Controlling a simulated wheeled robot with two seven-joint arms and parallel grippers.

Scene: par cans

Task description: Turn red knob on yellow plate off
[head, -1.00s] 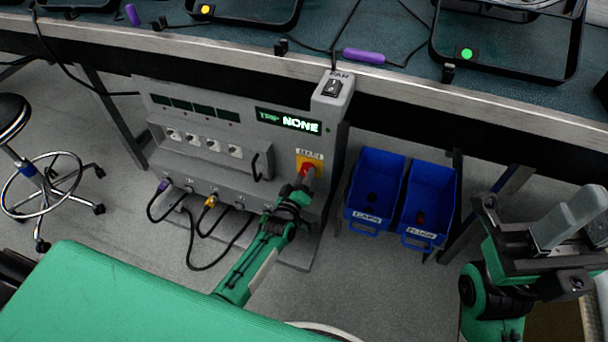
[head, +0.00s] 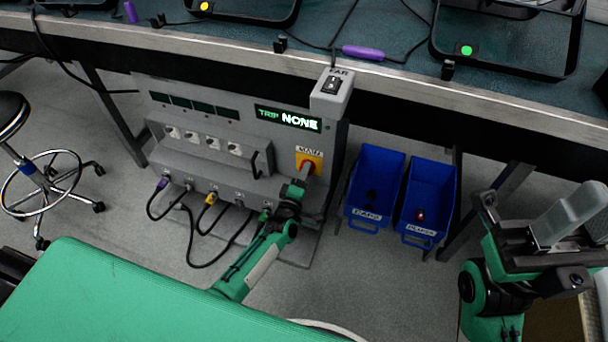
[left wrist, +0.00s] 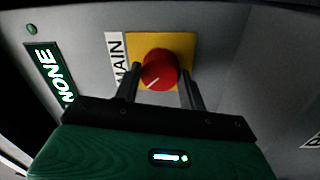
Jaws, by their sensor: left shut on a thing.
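The red knob (left wrist: 158,68) with a white pointer line sits on the yellow plate (left wrist: 178,45), beside the MAIN label, in the left wrist view. The line slants toward the lower left of that picture. In the head view the red knob (head: 307,167) and yellow plate (head: 317,157) are on the front of the grey cabinet, partly hidden by my gripper. My left gripper (left wrist: 160,78) is shut on the knob, one finger on each side. My right gripper (head: 540,235) is at the right edge of the head view, far from the knob; its jaw opening is unclear.
The grey cabinet (head: 190,97) has a display (head: 288,118) reading TRIP NONE, a handle and plugged cables below. A FAN switch box (head: 331,90) sits on its top corner. Two blue bins (head: 375,180) hang to its right. A stool (head: 40,165) stands at left.

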